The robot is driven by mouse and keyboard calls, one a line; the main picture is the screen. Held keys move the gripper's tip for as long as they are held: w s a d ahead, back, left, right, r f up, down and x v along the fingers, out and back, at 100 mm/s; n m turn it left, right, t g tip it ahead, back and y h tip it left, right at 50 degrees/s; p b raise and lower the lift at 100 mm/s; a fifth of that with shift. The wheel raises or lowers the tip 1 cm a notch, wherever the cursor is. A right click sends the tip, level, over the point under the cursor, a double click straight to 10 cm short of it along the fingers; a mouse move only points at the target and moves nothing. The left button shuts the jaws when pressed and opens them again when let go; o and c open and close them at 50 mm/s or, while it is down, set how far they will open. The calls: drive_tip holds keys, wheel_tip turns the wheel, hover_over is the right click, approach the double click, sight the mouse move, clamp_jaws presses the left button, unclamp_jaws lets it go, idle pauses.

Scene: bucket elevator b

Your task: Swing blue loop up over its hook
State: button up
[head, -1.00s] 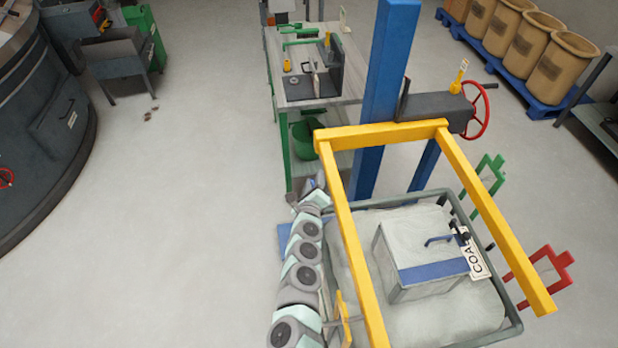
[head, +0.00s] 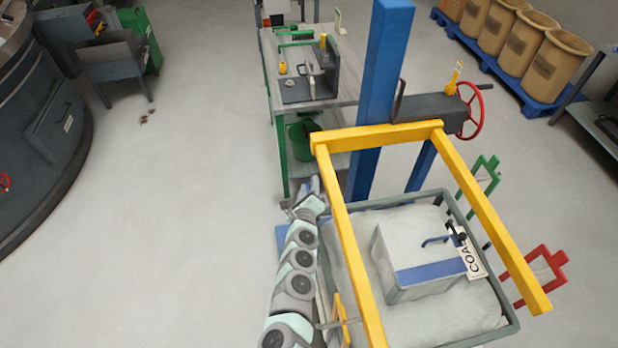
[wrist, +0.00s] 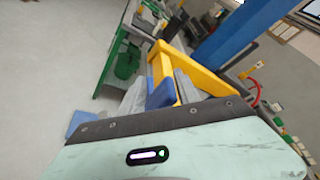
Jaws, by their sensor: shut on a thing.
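In the wrist view my gripper (wrist: 160,92) is shut, with a blue piece (wrist: 160,94) between its grey fingers, which looks like part of the blue loop. Most of the loop is hidden by the fingers. In the head view my gripper end (head: 306,205) is beside the left bar of the yellow frame (head: 376,140), near the bin's far left corner. The loop cannot be made out there. I cannot pick out its hook in either view. The yellow frame also shows just beyond the fingers in the wrist view (wrist: 190,70).
The grey-rimmed bin (head: 512,325) holds a box labelled COAL (head: 415,285). Green (head: 482,177) and red (head: 540,278) frames stick out at its right. The blue post (head: 380,90) and workbench (head: 342,98) stand beyond. Open floor lies left.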

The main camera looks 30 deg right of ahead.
drive_tip(key=p+v, duration=0.3)
drive_tip(key=v, duration=0.6)
drive_tip(key=shift+s, duration=0.25)
idle(0.4)
